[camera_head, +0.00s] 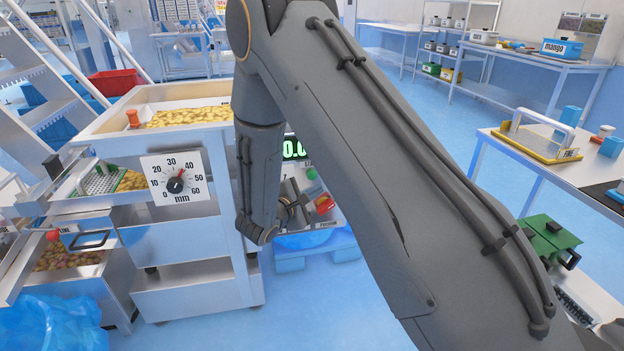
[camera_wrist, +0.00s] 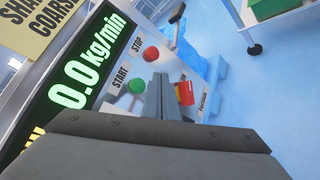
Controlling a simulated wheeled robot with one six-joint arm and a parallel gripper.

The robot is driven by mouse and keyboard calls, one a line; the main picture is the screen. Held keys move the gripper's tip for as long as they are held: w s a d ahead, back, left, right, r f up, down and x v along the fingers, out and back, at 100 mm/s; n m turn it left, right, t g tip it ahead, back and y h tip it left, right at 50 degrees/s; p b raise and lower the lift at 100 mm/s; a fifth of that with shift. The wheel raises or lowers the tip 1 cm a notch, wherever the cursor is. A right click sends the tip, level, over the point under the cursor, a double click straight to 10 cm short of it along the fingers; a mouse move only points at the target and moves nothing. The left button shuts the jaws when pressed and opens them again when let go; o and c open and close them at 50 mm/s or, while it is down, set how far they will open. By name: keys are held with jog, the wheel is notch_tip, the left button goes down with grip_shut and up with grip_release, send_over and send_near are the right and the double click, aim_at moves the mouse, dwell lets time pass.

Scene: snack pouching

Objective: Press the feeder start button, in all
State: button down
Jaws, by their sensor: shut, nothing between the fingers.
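The feeder start button (camera_wrist: 136,86) is a round green button beside the word START on a light panel in the wrist view. It also shows in the head view (camera_head: 312,174). A red stop button (camera_wrist: 151,53) sits above it. My gripper (camera_wrist: 160,82) is shut and empty, with its fingertips over the panel just right of the green button. I cannot tell how far they are from the panel surface. In the head view my arm hides most of the gripper.
A red and yellow switch (camera_wrist: 185,93) is right of my fingers. A display (camera_wrist: 75,85) reads 0.0 kg/min at the left. In the head view, a steel machine with a dial (camera_head: 174,179) stands left of my arm. A table (camera_head: 490,134) stands at the right.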

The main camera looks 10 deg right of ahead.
jog(key=shift+w+b, duration=0.75)
jog(key=shift+w, duration=1.2)
jog(key=shift+w, duration=0.15)
dwell(0.5)
jog(key=shift+w+b, duration=0.3)
jog(key=shift+w+b, duration=0.3)
jog(key=shift+w, duration=0.2)
dwell(0.7)
jog(key=shift+s, duration=0.95)
jog(key=shift+p, duration=0.3)
jog(key=shift+s+p, duration=0.6)
jog(key=shift+s, duration=1.9)
